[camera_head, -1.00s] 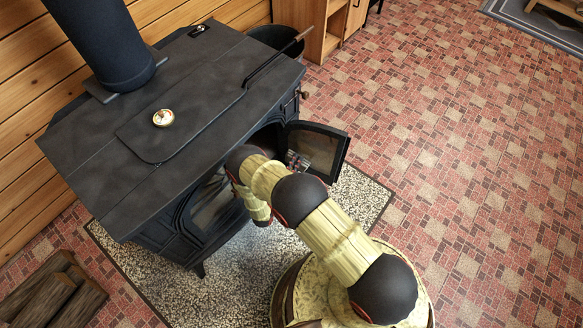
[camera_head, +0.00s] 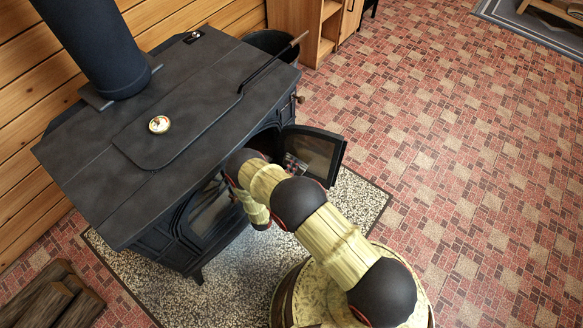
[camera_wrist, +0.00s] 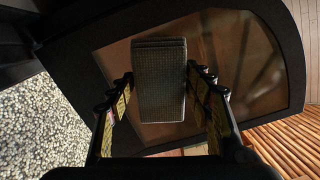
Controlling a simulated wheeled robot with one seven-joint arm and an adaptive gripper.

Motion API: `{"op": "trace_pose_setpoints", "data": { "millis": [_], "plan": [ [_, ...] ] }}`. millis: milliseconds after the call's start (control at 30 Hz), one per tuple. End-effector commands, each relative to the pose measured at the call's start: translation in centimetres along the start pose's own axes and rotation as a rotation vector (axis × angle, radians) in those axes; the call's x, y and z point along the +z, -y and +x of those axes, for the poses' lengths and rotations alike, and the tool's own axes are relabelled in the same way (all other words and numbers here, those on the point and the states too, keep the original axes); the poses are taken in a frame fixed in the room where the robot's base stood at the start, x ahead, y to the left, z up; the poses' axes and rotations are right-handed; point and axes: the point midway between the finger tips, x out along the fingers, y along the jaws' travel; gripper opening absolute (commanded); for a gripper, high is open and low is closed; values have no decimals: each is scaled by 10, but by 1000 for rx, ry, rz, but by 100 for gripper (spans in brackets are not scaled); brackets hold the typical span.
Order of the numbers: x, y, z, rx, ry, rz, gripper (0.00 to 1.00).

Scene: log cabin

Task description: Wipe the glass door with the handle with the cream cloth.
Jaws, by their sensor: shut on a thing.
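The open glass door (camera_head: 318,157) of the black stove stands swung outward to the right in the head view. In the wrist view its dark frame and brownish glass (camera_wrist: 225,50) fill the middle. My gripper (camera_wrist: 162,88) is shut on the folded cloth (camera_wrist: 159,75), which looks grey-brown in shadow. The cloth lies in front of the glass; I cannot tell whether it touches. In the head view my arm reaches to the stove's opening and hides most of the gripper and all of the cloth. I cannot make out the door's handle.
Logs (camera_head: 50,300) lie at lower left. The speckled hearth pad (camera_head: 235,275) is below; tiled floor is clear at right.

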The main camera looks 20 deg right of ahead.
Motion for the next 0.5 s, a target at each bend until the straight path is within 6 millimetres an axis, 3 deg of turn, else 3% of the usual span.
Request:
{"op": "trace_pose_setpoints", "data": {
  "millis": [500],
  "plan": [
    [0,0,10,0,0,0,31]
  ]
}}
